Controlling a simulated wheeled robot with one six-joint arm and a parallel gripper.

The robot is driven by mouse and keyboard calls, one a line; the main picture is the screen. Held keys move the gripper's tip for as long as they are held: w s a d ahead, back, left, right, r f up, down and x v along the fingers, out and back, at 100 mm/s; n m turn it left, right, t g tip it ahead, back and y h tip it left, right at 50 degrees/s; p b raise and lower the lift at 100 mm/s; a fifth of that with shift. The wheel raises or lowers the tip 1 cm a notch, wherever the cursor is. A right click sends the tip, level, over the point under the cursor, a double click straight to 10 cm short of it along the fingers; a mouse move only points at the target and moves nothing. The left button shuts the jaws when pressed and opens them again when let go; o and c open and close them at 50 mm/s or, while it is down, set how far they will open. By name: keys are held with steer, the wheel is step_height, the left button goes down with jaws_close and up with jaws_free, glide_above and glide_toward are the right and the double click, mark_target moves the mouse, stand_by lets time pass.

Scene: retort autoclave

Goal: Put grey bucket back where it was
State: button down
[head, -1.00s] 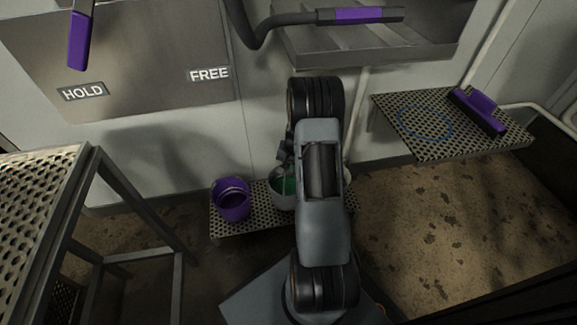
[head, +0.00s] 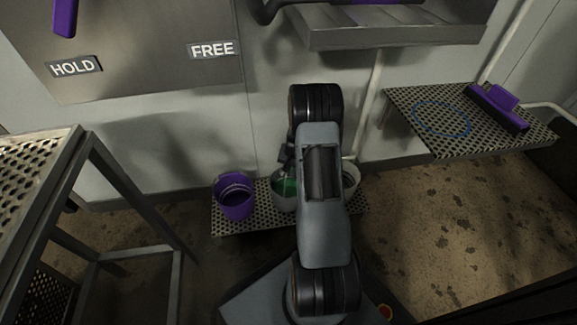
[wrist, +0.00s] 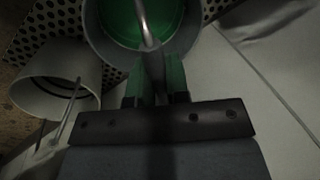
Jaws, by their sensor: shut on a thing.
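A grey bucket (head: 284,202) with a green inside is at the low perforated shelf (head: 232,226), partly hidden behind my arm in the head view. I cannot tell whether its base touches the shelf. In the wrist view the grey bucket (wrist: 187,42) is just ahead of my gripper (wrist: 158,82). The green-tipped fingers are shut on its metal handle. My gripper (head: 285,160) is mostly hidden by the arm in the head view. A blue ring (head: 441,119) is marked on the right-hand perforated shelf (head: 445,146).
A purple bucket (head: 236,204) stands left of the grey one. A whitish bucket (head: 351,178) is on its right, also close by in the wrist view (wrist: 52,82). A purple-backed brush (head: 497,108) lies beside the blue ring. A metal rack (head: 105,185) stands at left.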

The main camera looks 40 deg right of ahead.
steer(key=shift+w+d+r, duration=0.1)
steer(key=c, duration=1.1)
jaws_free()
step_height(320, 180, up, 7)
steer(key=s+p, duration=0.1)
steer(key=p, duration=0.3)
steer(key=shift+s+d+r, duration=0.15)
steer(key=shift+d+r, duration=0.05)
steer(key=shift+d, duration=0.25)
